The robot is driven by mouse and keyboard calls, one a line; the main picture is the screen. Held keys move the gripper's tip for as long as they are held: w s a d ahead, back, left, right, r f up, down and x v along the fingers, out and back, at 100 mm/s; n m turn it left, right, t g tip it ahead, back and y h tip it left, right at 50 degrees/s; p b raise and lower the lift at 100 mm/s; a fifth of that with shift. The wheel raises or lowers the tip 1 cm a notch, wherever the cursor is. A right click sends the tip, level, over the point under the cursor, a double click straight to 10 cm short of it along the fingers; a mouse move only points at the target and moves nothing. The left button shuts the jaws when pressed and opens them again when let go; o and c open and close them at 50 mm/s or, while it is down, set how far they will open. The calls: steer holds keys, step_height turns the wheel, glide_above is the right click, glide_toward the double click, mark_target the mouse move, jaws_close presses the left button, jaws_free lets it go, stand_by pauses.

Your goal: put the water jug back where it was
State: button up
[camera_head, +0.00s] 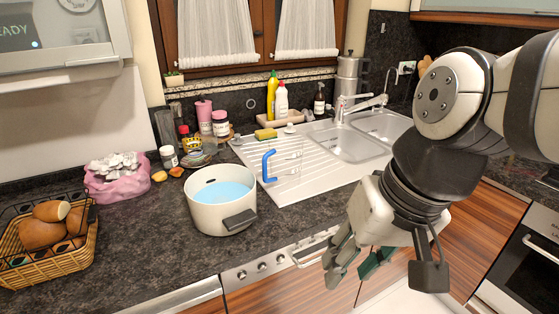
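The water jug (287,160) looks clear, with a blue handle (268,166) on its left side. It stands upright at the left front of the white sink's drainboard (316,178), behind and right of the pot. My gripper (354,272) hangs in front of the counter, to the right of and nearer than the jug, and is not touching it. Its fingers point down and are spread apart, with nothing seen between them. A white pot (214,218) with blue liquid in it stands on the dark counter.
A bread basket (22,272) and a pink bag (112,188) stand at the left. Jars (169,158) and small food pieces lie behind the pot. A sponge (265,134), bottles (281,102) and the faucet (357,105) line the back.

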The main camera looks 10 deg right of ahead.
steer(key=shift+s+d+r+n+t+h, duration=0.25)
steer(key=shift+d+r+n+h, duration=0.1)
steer(key=shift+d, duration=0.3)
steer(key=shift+s+d+r+n+t+h, duration=0.2)
steer(key=shift+d+n+t+h, duration=0.1)
steer(key=shift+d, duration=0.35)
steer(key=shift+s+d+r+n+t+h, duration=0.25)
steer(key=shift+d+r+h, duration=0.1)
steer(key=shift+d, duration=0.3)
